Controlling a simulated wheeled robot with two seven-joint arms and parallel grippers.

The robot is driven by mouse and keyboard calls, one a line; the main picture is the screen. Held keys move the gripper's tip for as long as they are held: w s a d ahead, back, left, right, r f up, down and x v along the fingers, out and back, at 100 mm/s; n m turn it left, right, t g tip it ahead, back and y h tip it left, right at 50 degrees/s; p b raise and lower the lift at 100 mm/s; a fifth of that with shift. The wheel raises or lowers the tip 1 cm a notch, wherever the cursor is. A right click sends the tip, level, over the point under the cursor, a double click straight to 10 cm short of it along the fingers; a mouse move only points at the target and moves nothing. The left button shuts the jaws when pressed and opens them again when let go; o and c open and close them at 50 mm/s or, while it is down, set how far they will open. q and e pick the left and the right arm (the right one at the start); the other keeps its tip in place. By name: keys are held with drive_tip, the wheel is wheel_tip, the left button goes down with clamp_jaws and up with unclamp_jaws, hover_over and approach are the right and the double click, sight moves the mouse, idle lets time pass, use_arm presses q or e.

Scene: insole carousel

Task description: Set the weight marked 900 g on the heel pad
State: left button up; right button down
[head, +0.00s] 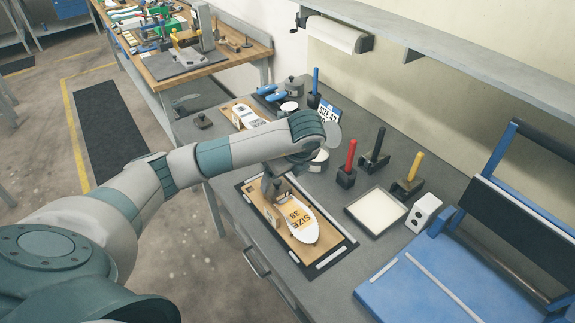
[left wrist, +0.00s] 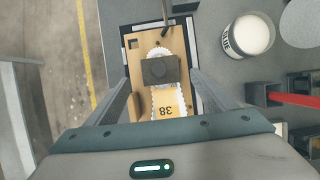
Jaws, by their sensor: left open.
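In the head view the gripper mostly hides the block. Another dark knobbed block (head: 202,120) stands on the bench at the back left. My right gripper is not seen.
A glue pot (left wrist: 247,36) stands close to the board. Red (head: 348,165), black (head: 375,150) and yellow-handled (head: 408,177) tools, a white tray (head: 376,210) and a blue machine (head: 430,285) stand to the right. A second printed insole (head: 247,115) lies behind my arm.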

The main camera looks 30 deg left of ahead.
use_arm(q)
drive_tip(key=v, duration=0.6)
drive_tip(key=shift+r+p, duration=0.3)
